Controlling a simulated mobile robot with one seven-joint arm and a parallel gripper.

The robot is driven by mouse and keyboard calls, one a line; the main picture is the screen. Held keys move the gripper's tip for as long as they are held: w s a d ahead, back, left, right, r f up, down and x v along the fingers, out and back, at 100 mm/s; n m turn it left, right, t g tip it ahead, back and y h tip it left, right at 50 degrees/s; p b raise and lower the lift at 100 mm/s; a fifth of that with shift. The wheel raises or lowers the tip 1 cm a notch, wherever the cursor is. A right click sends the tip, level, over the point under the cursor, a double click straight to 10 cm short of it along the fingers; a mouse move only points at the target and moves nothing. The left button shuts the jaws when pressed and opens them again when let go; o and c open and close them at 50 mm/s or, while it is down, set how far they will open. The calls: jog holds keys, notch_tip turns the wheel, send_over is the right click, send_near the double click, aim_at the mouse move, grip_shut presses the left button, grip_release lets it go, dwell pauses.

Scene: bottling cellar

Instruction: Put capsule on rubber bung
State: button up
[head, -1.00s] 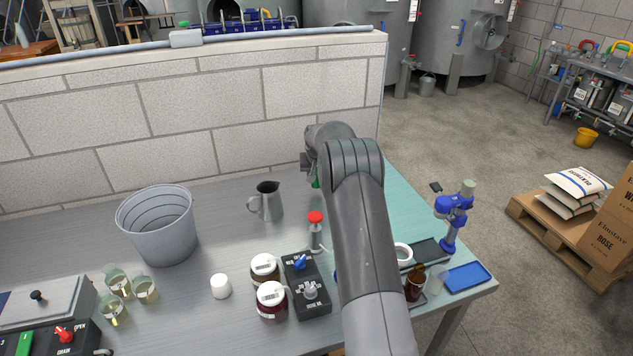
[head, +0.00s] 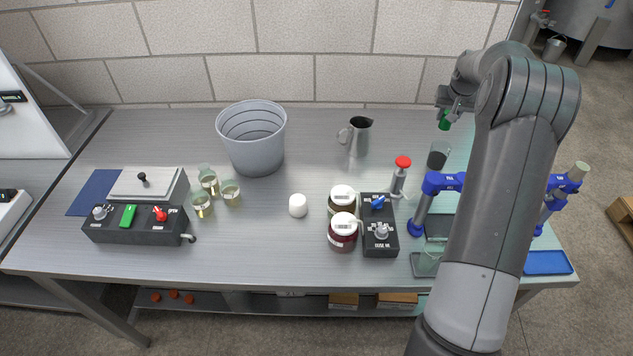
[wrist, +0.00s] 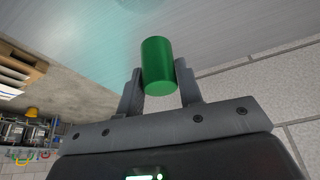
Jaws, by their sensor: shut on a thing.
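My gripper (head: 448,112) is shut on a green cylinder, the capsule (head: 444,124), and holds it above the right part of the bench. In the wrist view the green capsule (wrist: 158,66) sits between the two fingers (wrist: 160,88), its far end sticking out past them. A small white rounded piece (head: 298,205) stands upright on the bench, left of the jars and well left of my gripper. It may be the rubber bung, but I cannot tell for sure.
A grey bucket (head: 252,150), metal jug (head: 357,138), red-topped tool (head: 400,178), two jars (head: 342,236), black switch box (head: 379,240) and several glasses (head: 209,182) stand on the bench (head: 270,258). Blue stands (head: 425,200) are at right. Bench around the white piece is clear.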

jog(key=s+a+r+n+g+y, duration=0.1)
jog(key=s+a+r+n+y, duration=0.1)
jog(key=s+a+n, duration=0.95)
jog(key=s+a+r+n+g+y, duration=0.2)
jog(key=s+a+r+n+y, duration=0.15)
jog(key=s+a, duration=1.35)
send_over(298, 199)
jog(key=shift+n+h, duration=0.35)
jog(key=shift+n, duration=0.05)
notch_tip(298, 199, down, 7)
jog(key=shift+s+d+f, duration=0.1)
jog(key=shift+d+f, duration=0.05)
jog(key=shift+f, duration=0.05)
jog(key=shift+a+f, duration=0.25)
jog(key=shift+f, duration=1.95)
jog(key=shift+f, duration=0.1)
jog(key=shift+o, duration=1)
jog(key=o, duration=0.4)
